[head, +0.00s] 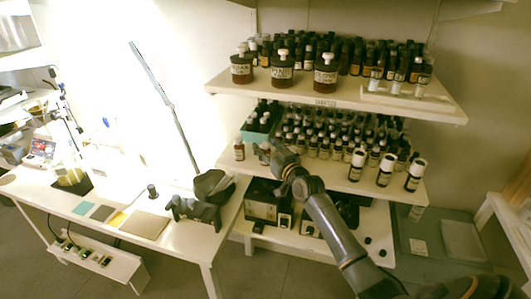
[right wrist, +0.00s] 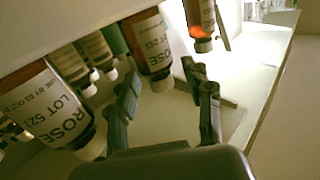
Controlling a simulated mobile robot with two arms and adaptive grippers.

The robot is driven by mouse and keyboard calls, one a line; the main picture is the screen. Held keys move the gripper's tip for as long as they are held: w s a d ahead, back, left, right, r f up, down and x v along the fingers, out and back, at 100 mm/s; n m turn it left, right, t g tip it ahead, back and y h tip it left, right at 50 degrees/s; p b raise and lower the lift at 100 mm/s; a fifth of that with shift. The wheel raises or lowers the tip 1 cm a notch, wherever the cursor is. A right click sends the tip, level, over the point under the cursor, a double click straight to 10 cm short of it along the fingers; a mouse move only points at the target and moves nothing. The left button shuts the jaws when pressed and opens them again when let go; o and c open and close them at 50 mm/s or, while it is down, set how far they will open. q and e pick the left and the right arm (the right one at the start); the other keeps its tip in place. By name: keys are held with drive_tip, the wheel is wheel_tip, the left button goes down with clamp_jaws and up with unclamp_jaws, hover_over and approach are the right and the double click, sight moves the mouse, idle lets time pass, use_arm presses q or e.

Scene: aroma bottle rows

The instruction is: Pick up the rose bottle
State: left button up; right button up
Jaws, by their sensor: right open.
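A brown bottle with a white ROSE label (right wrist: 148,45) and a white cap stands in the right wrist view, just beyond and between my fingertips. A second bottle with a ROSE LOT label (right wrist: 55,105) is larger in that view, left of my fingers. My right gripper (right wrist: 165,88) is open and empty, its two fingers apart. In the head view the right gripper (head: 270,153) reaches to the front of the middle shelf (head: 335,178), near its left end. I cannot read small bottle labels in the head view. My left gripper is not in view.
Another small bottle (head: 239,149) stands at the shelf's left end, beside a teal box (head: 257,130). Rows of bottles fill the shelf behind. Large white-capped bottles (head: 385,170) stand at its right. The upper shelf (head: 300,92) overhangs. A white desk (head: 110,195) stands at left.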

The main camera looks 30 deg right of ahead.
drive_tip(key=shift+w, duration=0.55)
clamp_jaws()
drive_tip(key=shift+r, duration=0.15)
